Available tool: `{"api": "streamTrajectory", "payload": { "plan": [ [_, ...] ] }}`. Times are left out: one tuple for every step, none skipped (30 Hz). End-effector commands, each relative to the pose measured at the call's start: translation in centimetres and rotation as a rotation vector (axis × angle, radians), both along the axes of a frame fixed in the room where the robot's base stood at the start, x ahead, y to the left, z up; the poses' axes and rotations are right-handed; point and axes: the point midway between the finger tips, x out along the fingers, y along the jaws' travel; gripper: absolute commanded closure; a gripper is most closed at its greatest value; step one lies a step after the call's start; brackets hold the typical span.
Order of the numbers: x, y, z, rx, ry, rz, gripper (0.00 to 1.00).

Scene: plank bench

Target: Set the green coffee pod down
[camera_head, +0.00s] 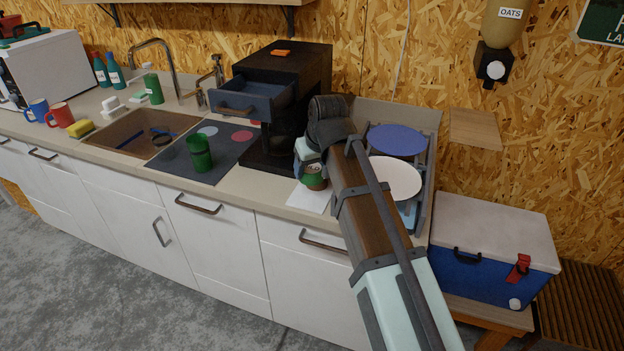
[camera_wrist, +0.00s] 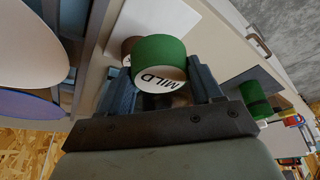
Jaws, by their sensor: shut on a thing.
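The green coffee pod (camera_head: 314,178) shows just left of my forearm in the head view, at the counter's front part. In the wrist view the pod (camera_wrist: 158,50) has a green side and a white face lettered MILD, turned toward the camera. My gripper (camera_wrist: 162,82) is shut on it, with one blue-grey finger on either side. In the head view my gripper (camera_head: 309,164) is partly hidden by my own arm. The pod is over or on a white sheet (camera_head: 309,199) on the counter; I cannot tell whether it touches.
A rack with a blue plate (camera_head: 397,140) and a white plate (camera_head: 396,178) stands right of my arm. A dark cabinet with an open drawer (camera_head: 248,103) stands behind left. A green cup (camera_head: 200,153) stands on a dark mat (camera_head: 176,163), left of the pod.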

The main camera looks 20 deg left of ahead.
Motion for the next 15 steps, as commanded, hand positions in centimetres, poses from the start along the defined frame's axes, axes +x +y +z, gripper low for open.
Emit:
{"api": "streamTrajectory", "payload": {
  "plan": [
    [0.1, 0.1, 0.7, 0.001, -0.001, 0.0, 0.69],
    [0.1, 0.1, 1.0, 0.002, -0.002, 0.0, 0.69],
    [0.1, 0.1, 1.3, 0.001, -0.001, 0.0, 0.69],
    [0.1, 0.1, 1.6, 0.001, -0.001, 0.0, 0.69],
    [0.2, 0.1, 1.9, 0.001, -0.001, 0.0, 0.69],
    [0.5, 0.1, 2.3, 0.001, -0.001, 0.0, 0.69],
    [0.8, 0.2, 2.7, 0.0, -0.001, 0.001, 0.69],
    [1.1, 0.3, 3.2, 0.001, -0.002, 0.001, 0.69],
    [1.8, 0.3, 4.0, 0.001, -0.003, 0.003, 0.69],
    [2.3, 0.4, 4.7, 0.002, -0.003, 0.004, 0.69],
    [3.0, 0.5, 5.4, 0.001, -0.003, 0.005, 0.69],
    [3.9, 0.5, 6.5, 0.002, -0.002, 0.005, 0.69],
    [4.7, 0.6, 7.5, 0.003, -0.003, 0.008, 0.69],
    [5.4, 0.7, 8.5, 0.003, -0.002, 0.009, 0.69],
    [6.5, 0.7, 9.8, 0.002, -0.002, 0.012, 0.69]
  ]
}}
